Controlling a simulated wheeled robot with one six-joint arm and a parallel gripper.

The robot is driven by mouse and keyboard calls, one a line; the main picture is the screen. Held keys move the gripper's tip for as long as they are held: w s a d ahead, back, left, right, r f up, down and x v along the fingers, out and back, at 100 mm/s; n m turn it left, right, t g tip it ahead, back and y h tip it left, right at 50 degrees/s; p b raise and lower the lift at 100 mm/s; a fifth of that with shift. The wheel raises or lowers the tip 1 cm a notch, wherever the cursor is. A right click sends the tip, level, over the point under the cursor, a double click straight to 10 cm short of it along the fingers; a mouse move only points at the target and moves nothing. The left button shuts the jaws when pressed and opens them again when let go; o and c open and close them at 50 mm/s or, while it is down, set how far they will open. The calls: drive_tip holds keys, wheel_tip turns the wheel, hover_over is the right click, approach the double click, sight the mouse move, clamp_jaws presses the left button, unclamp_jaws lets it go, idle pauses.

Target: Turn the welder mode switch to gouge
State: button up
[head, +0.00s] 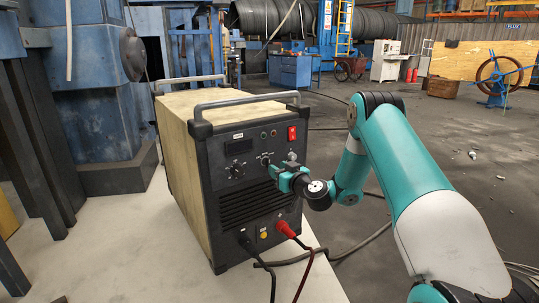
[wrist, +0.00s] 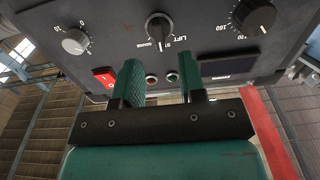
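The welder (head: 240,165) stands on a pale table, its dark front panel facing my arm. The mode switch (head: 265,160) is the middle knob of the panel. In the wrist view the mode switch (wrist: 159,27) is a dark knob with a lighter bar handle, lying beyond the fingertips. Its white mark points down the picture, near small lettering that seems to read GOUGE and ST; the exact setting is unclear. My gripper (head: 277,172) is close to the panel. In the wrist view my gripper (wrist: 160,70) is open, its two teal fingers apart with nothing between them.
A grey knob (wrist: 75,41) and a black numbered knob (wrist: 253,15) flank the switch. A red rocker switch (wrist: 104,77) lies beside the left finger. Red (head: 285,229) and black (head: 246,243) cable plugs sit low on the panel.

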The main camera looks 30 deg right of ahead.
sight(267, 163)
drive_tip(key=w, duration=0.5)
drive_tip(key=shift+w+f+p, duration=0.1)
drive_tip(key=shift+w+p, duration=0.25)
drive_tip(key=c, duration=0.6)
drive_tip(key=shift+o, duration=0.2)
drive_tip(key=shift+m, duration=0.4)
drive_tip(key=shift+d+m, duration=0.1)
drive_tip(key=shift+m, duration=4.4)
